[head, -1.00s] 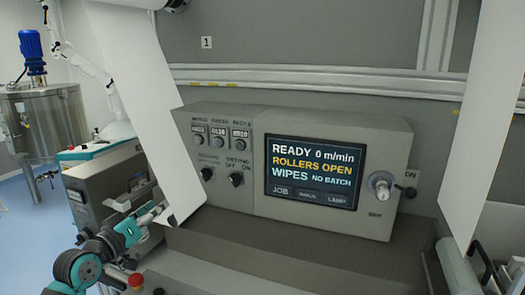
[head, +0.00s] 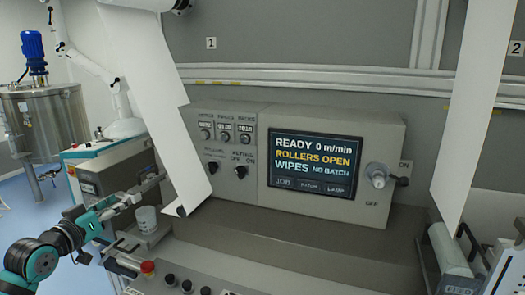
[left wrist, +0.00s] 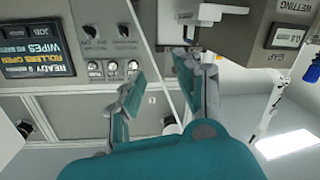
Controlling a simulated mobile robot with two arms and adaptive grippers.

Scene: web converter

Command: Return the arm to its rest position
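My left gripper (head: 128,234) is at the lower left of the head view, on a teal and grey arm. Its fingers are apart, with nothing seen held between them. In the left wrist view its two fingers (left wrist: 168,88) are also spread, with the upside-down control panel behind them. The grey control panel (head: 232,135) shows a screen (head: 315,162) reading READY, 0 m/min, ROLLERS OPEN, WIPES, NO BATCH. The gripper is left of the panel and apart from it. My right gripper is not in view.
A white web (head: 135,85) hangs just right of the left gripper, and another (head: 468,110) hangs at the right. A white cup-like container (head: 146,219) stands near the gripper. A red button (head: 148,267) and black knobs line the front edge. A steel tank (head: 40,125) stands far left.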

